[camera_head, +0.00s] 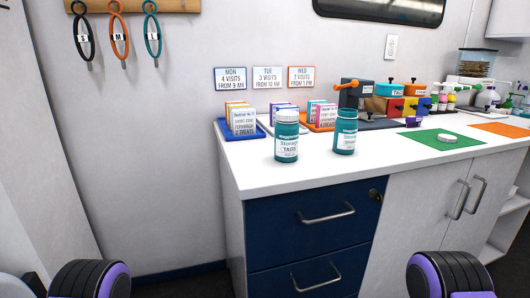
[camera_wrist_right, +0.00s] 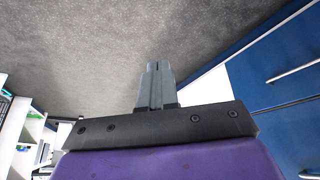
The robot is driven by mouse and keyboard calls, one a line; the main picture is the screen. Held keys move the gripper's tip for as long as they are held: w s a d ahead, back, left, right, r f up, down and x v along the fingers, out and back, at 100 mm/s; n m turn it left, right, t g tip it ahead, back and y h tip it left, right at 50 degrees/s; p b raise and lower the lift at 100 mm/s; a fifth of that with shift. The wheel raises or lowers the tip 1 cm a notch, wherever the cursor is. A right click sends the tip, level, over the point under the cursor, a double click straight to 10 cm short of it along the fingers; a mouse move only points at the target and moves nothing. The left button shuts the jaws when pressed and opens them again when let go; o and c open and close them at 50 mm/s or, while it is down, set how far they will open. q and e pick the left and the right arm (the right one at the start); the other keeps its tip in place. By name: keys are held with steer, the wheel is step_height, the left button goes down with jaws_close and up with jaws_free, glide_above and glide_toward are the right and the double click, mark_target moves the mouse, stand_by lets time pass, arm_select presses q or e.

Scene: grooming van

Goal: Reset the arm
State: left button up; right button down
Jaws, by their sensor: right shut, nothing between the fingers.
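My right gripper shows in the right wrist view (camera_wrist_right: 157,87), with its two grey fingers together and nothing between them. Behind it in that view is grey floor, with the blue drawer front to the right. In the head view only rounded black and purple parts of my arms show at the bottom left and bottom right. Neither gripper's fingers show there, and my left gripper is out of view.
A white counter (camera_head: 265,178) holds two teal jars (camera_head: 287,141) (camera_head: 346,135) near its front edge, card trays, and a green mat (camera_head: 420,144) with a white lid (camera_head: 447,138). Blue drawers (camera_head: 285,222) with handles face me.

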step_height(320, 180, up, 19)
steer(key=s+p, duration=0.2)
steer(key=p, duration=1.7)
steer(key=shift+s+f+g+p, duration=0.15)
steer(key=shift+s+g+p, duration=0.15)
steer(key=shift+s+p, duration=0.1)
steer(key=shift+w+a, duration=0.1)
